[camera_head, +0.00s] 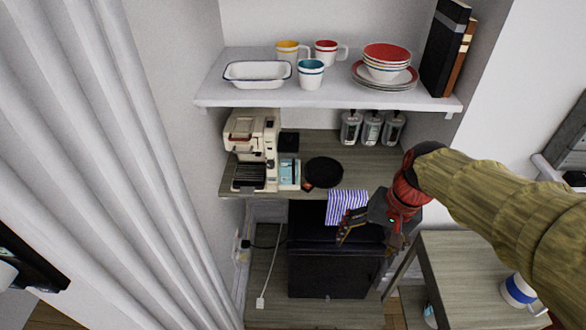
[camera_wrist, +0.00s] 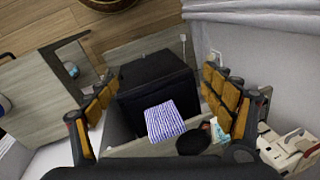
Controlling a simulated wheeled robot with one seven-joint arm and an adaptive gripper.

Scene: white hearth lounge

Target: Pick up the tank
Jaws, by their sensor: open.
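I cannot tell for sure which thing is the tank. A pale blue and white upright piece (camera_head: 289,173) stands against the right side of the cream coffee machine (camera_head: 254,145) on the middle shelf; it also shows in the wrist view (camera_wrist: 217,130). My gripper (camera_head: 370,243) is open and empty. It hangs in front of the black box, to the right of the coffee machine and apart from it. In the wrist view my spread fingers (camera_wrist: 158,97) frame the black box and the striped cloth.
A striped cloth (camera_head: 346,205) hangs over the shelf's front edge, above a black box (camera_head: 330,262). A round black plate (camera_head: 323,172) and several jars (camera_head: 371,128) stand on the middle shelf (camera_head: 345,145). The upper shelf (camera_head: 225,96) holds dishes. A curtain (camera_head: 110,150) is at left.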

